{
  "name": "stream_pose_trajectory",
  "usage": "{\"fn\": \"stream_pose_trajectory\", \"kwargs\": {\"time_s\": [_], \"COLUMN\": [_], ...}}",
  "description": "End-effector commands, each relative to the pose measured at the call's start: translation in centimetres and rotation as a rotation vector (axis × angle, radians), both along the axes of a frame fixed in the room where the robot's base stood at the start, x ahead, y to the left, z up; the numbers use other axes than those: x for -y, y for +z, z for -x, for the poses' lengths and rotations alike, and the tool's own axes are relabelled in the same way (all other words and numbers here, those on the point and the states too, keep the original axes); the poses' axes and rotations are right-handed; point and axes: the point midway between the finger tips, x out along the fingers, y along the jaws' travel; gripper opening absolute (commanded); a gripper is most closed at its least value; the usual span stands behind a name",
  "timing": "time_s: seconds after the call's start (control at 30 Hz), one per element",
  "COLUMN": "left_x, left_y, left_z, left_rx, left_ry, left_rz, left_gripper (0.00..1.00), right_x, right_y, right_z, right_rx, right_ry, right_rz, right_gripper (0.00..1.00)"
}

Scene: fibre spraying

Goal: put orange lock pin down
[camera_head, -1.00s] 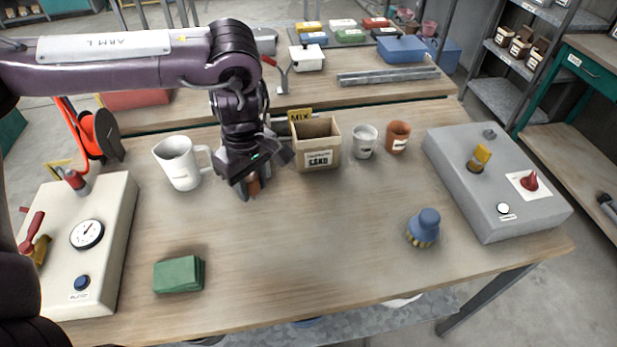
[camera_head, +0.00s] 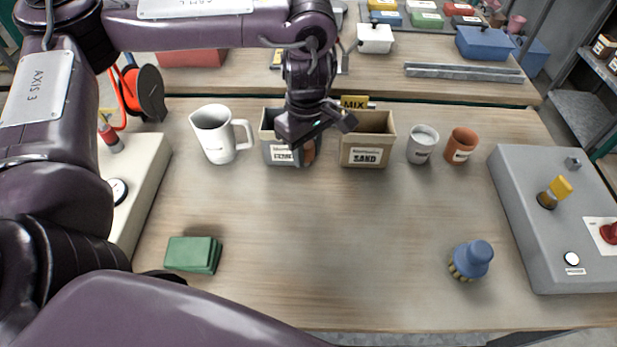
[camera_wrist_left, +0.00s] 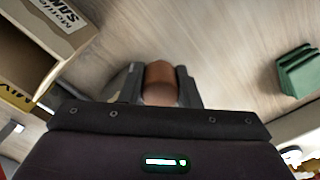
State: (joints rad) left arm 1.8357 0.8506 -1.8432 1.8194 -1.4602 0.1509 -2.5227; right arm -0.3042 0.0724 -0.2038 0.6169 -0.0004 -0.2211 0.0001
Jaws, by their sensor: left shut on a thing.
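My left gripper (camera_head: 303,156) is shut on a brown-orange, round-ended piece (camera_head: 309,149). In the left wrist view the piece (camera_wrist_left: 160,84) sits between the two fingers, its end facing the camera. I cannot tell from its shape whether it is the orange lock pin. In the head view the gripper is in front of a box (camera_head: 273,156) and partly hides it; its height above the wooden table (camera_head: 330,250) is unclear. My right gripper is not in view.
A white jug (camera_head: 216,137) stands left of the gripper. To the right are a sand box (camera_head: 367,155), a grey cup (camera_head: 421,146) and a terracotta cup (camera_head: 461,146). Green pads (camera_head: 193,254), a blue brush (camera_head: 472,259) and a grey control box (camera_head: 545,220) surround the clear middle table.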

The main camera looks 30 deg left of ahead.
Motion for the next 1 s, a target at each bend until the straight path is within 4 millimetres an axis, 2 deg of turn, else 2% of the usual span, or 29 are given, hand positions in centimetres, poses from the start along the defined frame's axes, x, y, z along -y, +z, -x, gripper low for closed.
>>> {"fn": "stream_pose_trajectory", "kwargs": {"time_s": [0.03,0.1,0.37,0.53,1.0], "left_x": [0.0,0.0,0.0,0.0,0.0], "left_y": [-1.6,-2.9,-5.1,-7.5,-8.5], "left_z": [0.1,0.1,0.0,0.0,0.0], "left_rx": [-0.006,-0.005,-0.001,-0.003,0.001], "left_ry": [0.001,0.002,0.0,0.002,0.0], "left_rz": [0.002,0.002,0.001,0.001,0.0], "left_gripper": [0.06,0.06,0.06,0.06,0.06], "right_x": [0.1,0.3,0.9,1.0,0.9], "right_y": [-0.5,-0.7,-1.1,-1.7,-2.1], "right_z": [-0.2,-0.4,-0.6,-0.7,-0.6], "right_rx": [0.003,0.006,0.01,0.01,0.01], "right_ry": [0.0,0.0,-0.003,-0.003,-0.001], "right_rz": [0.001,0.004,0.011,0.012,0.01], "right_gripper": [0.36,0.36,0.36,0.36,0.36]}}
